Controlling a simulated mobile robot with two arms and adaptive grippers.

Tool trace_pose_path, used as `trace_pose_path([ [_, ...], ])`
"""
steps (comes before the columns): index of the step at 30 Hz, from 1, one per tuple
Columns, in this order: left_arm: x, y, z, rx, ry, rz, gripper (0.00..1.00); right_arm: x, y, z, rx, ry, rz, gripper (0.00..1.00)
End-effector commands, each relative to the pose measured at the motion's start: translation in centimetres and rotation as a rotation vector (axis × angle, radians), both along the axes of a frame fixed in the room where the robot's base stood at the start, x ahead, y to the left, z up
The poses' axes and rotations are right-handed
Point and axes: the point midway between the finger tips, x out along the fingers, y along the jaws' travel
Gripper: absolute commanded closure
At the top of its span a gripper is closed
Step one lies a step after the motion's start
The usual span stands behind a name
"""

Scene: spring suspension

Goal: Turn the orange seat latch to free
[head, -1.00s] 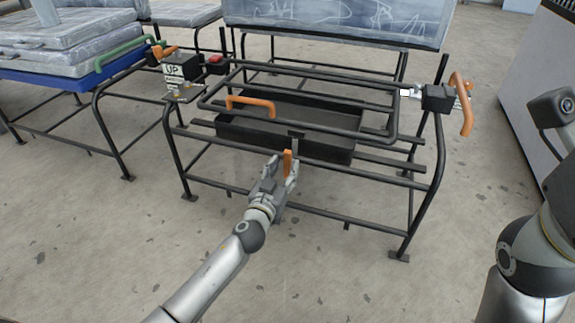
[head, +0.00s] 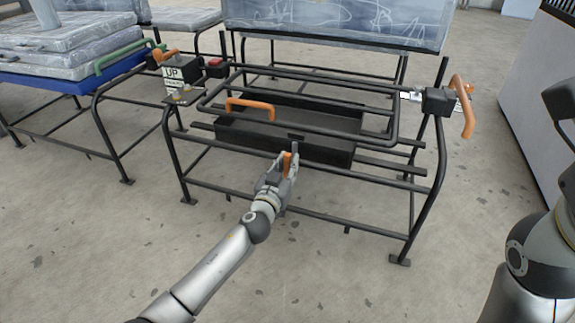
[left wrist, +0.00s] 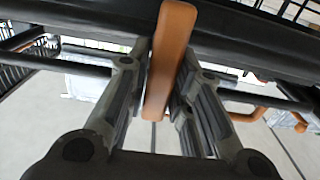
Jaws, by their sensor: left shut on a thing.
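The orange seat latch (head: 287,160) is a short upright bar at the front middle of the black seat frame (head: 300,131). My left gripper (head: 287,165) reaches it from the front and is shut on it. In the left wrist view the latch (left wrist: 170,62) stands, slightly tilted, between the two fingers of the left gripper (left wrist: 166,85). The fingers hide part of its sides. My right gripper is outside the views; only part of my right arm shows at the right edge.
A black tray (head: 240,135) sits inside the frame, with an orange handle (head: 250,104) above it. Another orange handle (head: 467,105) is at the right post. A box marked UP (head: 177,75) stands at the left. Floor in front is open.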

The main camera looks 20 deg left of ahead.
Motion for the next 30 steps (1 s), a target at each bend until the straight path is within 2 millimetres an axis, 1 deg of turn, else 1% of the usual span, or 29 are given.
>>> trace_pose_path([
  [8,0.0,-0.1,0.0,0.026,-0.001,0.000,1.00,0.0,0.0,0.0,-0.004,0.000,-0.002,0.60],
  [14,-0.1,-0.3,-0.1,0.117,-0.003,0.000,1.00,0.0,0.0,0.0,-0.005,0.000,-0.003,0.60],
  [20,-0.1,-0.7,-0.2,0.278,-0.009,0.000,1.00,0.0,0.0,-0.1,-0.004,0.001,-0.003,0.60],
  [30,-0.1,-1.5,-0.5,0.600,-0.020,-0.001,1.00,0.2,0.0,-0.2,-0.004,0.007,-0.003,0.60],
])
